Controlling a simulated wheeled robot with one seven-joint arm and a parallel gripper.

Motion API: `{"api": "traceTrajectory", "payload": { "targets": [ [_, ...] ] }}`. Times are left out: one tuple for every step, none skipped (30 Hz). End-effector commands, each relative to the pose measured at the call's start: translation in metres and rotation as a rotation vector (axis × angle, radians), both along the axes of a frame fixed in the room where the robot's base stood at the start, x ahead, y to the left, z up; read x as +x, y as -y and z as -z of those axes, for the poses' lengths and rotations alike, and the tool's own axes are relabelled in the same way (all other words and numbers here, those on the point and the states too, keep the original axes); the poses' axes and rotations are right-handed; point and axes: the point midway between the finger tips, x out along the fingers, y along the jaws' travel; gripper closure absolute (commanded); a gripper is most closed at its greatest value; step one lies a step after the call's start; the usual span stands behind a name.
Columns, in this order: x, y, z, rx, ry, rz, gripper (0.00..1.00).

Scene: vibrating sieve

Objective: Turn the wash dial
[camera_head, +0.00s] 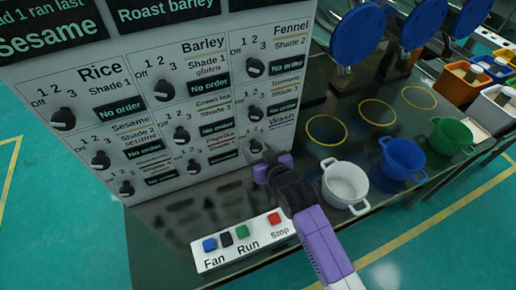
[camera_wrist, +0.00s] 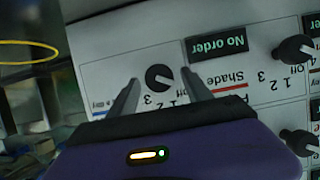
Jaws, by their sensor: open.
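The wash dial is a small black knob at the lower right of the white panel, by the "Wash" label. In the head view it (camera_head: 256,146) is partly hidden by my gripper (camera_head: 266,154). In the wrist view, where the panel appears upside down, the wash dial (camera_wrist: 159,77) sits between the two open fingertips of my gripper (camera_wrist: 162,80). A gap shows on both sides of the knob. I cannot tell how far the fingertips are from the panel face. A white mark shows on the knob, with numbers printed near it.
The panel (camera_head: 40,76) holds several similar dials, including the paprika one (camera_head: 194,167) close by. Below stands a button box (camera_head: 245,245) with Fan, Run and Stop. A white pot (camera_head: 345,186), blue pot (camera_head: 402,160) and green pot (camera_head: 450,135) stand to the right.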

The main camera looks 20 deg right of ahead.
Motion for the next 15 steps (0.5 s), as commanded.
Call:
{"api": "traceTrajectory", "payload": {
  "targets": [
    [0.0015,-0.0001,0.0003,0.0,0.0,0.0,0.42],
    [0.0019,-0.0001,0.0006,0.0,0.0,0.0,0.42],
    [0.0021,0.0,0.0007,0.0,0.0,0.0,0.42],
    [0.0022,0.0,0.0008,0.0,0.0,0.0,0.42],
    [0.002,0.0,0.0008,0.0,0.0,0.0,0.42],
    [0.002,0.0,0.0008,0.0,0.0,0.0,0.42],
    [0.0019,0.0,0.0008,0.0,0.0,0.0,0.42],
    [0.0019,0.0,0.0008,0.0,0.0,0.0,0.42],
    [0.0018,0.0,0.0008,0.0,0.0,0.0,0.46],
    [0.0018,0.0,0.0008,0.0,0.0,0.0,0.52],
    [0.0018,0.0,0.0008,0.0,0.0,0.0,0.58],
    [0.0018,0.0,0.0007,0.0,0.0,0.0,0.66],
    [0.0018,0.0,0.0007,0.0,0.0,0.0,0.71],
    [0.0017,0.0,0.0008,0.0,0.0,0.0,0.77],
    [0.0018,0.0,0.0007,0.0,0.0,0.0,0.85]
  ]
}}
